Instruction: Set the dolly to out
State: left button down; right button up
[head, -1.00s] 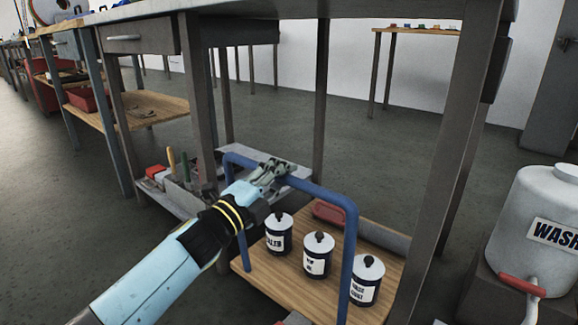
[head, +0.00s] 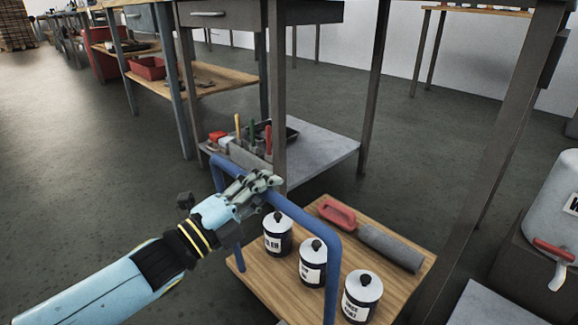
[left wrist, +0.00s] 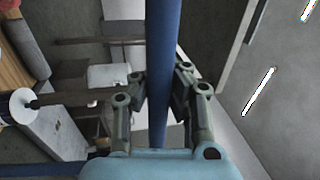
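The dolly has a wooden deck (head: 252,270) and a blue tube handle (head: 312,222). Three labelled white-and-dark pots stand on the deck: one at left (head: 278,242), one in the middle (head: 312,267), one at right (head: 361,302). A paint roller with a red grip (head: 337,213) and grey sleeve lies behind them. My left gripper (head: 268,184) is on the top bar of the handle. In the left wrist view the fingers (left wrist: 163,95) close on both sides of the blue bar (left wrist: 162,50). My right gripper is not in view.
A dark-legged table (head: 275,110) stands over and behind the dolly. A low grey shelf (head: 320,150) with tools is behind the handle. A white wash tank (head: 560,215) with a red tap is at right. Open floor (head: 80,200) lies at left.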

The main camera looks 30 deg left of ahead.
pick_arm(q)
jog(key=r+p+v, duration=0.2)
jog(key=p+v, duration=0.1)
jog(key=v, duration=0.9)
jog(key=shift+s+f+p, duration=0.2)
jog(key=shift+s+p, duration=0.2)
jog(key=shift+s, duration=0.1)
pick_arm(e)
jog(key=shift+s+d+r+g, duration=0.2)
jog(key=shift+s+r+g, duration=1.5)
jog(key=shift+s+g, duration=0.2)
pick_arm(q)
jog(key=shift+a, duration=0.15)
jog(key=c, duration=2)
grip_release()
jog(key=o, duration=0.7)
jog(key=shift+w, duration=0.1)
jog(key=shift+o, duration=0.7)
jog(key=shift+r, duration=0.2)
jog(key=v, duration=1.2)
